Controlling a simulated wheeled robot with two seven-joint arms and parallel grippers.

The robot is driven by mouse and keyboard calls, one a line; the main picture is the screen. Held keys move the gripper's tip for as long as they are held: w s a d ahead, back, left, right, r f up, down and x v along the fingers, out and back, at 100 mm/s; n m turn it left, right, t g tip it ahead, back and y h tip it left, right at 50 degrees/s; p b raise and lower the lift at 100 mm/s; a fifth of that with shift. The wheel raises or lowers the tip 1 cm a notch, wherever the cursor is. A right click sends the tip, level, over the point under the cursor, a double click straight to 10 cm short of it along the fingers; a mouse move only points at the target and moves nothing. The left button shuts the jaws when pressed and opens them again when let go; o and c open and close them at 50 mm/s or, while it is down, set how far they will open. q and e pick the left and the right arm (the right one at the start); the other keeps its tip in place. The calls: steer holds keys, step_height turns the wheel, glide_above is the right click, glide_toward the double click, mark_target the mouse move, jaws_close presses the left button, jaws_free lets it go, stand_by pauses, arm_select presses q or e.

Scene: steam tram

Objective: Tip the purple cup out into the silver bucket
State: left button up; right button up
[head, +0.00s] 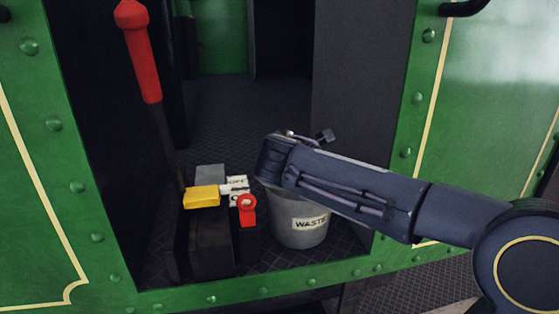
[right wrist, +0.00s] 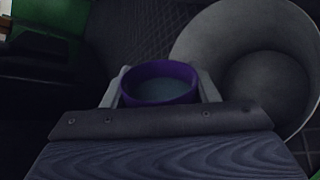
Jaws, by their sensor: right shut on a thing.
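The purple cup (right wrist: 160,68) is in the right wrist view, its round mouth facing the camera and its inside a dull blue-grey. My right gripper (right wrist: 160,88) is shut on it, with one pale finger on each side. The silver bucket (head: 288,228), labelled WASTE, stands on the dark floor in the doorway. It also shows in the right wrist view (right wrist: 203,52), close to the right of the cup, with its mouth open. In the head view my right wrist covers part of the bucket's rim, and the cup cannot be seen. My left gripper is not in view.
Left of the bucket stand a red piece (head: 247,211), a yellow block (head: 201,196) and white lettered pieces (head: 239,184) by a dark box (head: 211,246). A red-handled lever (head: 139,55) rises at left. Green riveted walls frame the doorway; the floor behind is clear.

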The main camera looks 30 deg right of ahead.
steer(key=shift+s+d+r+m+y, duration=0.1)
steer(key=shift+s+d+m+y, duration=0.05)
steer(key=shift+d+m+y, duration=0.5)
steer(key=shift+d+r+m+y+p, duration=0.1)
steer(key=shift+r+m+y+p, duration=0.15)
steer(key=shift+m+y+p, duration=0.35)
steer(key=shift+d+r+m+y+p, duration=0.1)
steer(key=shift+r+m+y+p, duration=0.1)
steer(key=shift+m+y+p, duration=0.3)
steer(key=shift+s+m+t+y+p, duration=0.1)
steer(key=shift+m+t+y+p, duration=0.3)
steer(key=shift+m+y+p, duration=0.35)
steer(key=shift+f, duration=0.1)
stand_by(1.8)
